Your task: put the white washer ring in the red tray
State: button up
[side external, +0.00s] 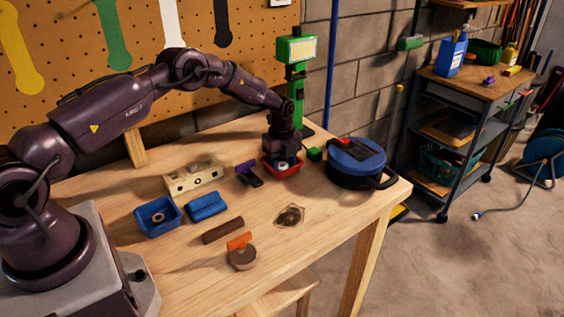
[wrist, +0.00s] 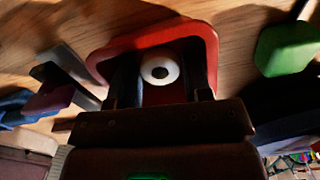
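The red tray (side external: 270,170) sits on the wooden bench, right of its middle, and my gripper is directly over it. The tray rim also shows in the wrist view (wrist: 150,38). The white washer ring (wrist: 160,68) is within the tray's outline, between my two fingers, with its hole facing the wrist camera. The ring shows small and pale in the side view (side external: 282,165). My gripper (wrist: 162,80) is open, its fingers low in the tray on either side of the ring. The exact contact between fingers and ring is hard to see.
A green block (side external: 314,154) and a blue round pot (side external: 354,160) stand close right of the tray. A purple-and-black clamp (side external: 248,174) lies close left. A blue tray (side external: 158,217) holding a ring is farther left. The front right benchtop is mostly clear.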

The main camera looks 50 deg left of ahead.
jog(key=shift+r, duration=0.1)
notch_tip(320, 180, up, 12)
jog(key=s+d+r+n+t, duration=0.1)
jog(key=s+d+r+n, duration=0.25)
jog(key=r, duration=0.35)
jog(key=s+d+r+n+t+y, duration=0.1)
jog(key=s+d+r+n, duration=0.2)
jog(key=r, duration=0.4)
jog(key=s+d+r+n+t, duration=0.1)
jog(key=s+d+r+n, duration=0.15)
jog(key=s+r, duration=0.35)
jog(key=s+d+n+t, duration=0.1)
jog(key=s+n, duration=0.2)
jog(key=s, duration=0.4)
jog(key=s+d+r+n, duration=0.1)
jog(key=s+d+n, duration=0.1)
jog(key=s+n, duration=0.2)
jog(key=s+d+r+n+t+h, duration=0.1)
jog(key=s+d+n, duration=0.1)
jog(key=s, duration=0.8)
jog(key=shift+d+r+n+t, duration=0.2)
jog(key=shift+d+n+t, duration=0.1)
jog(key=shift+n, duration=0.5)
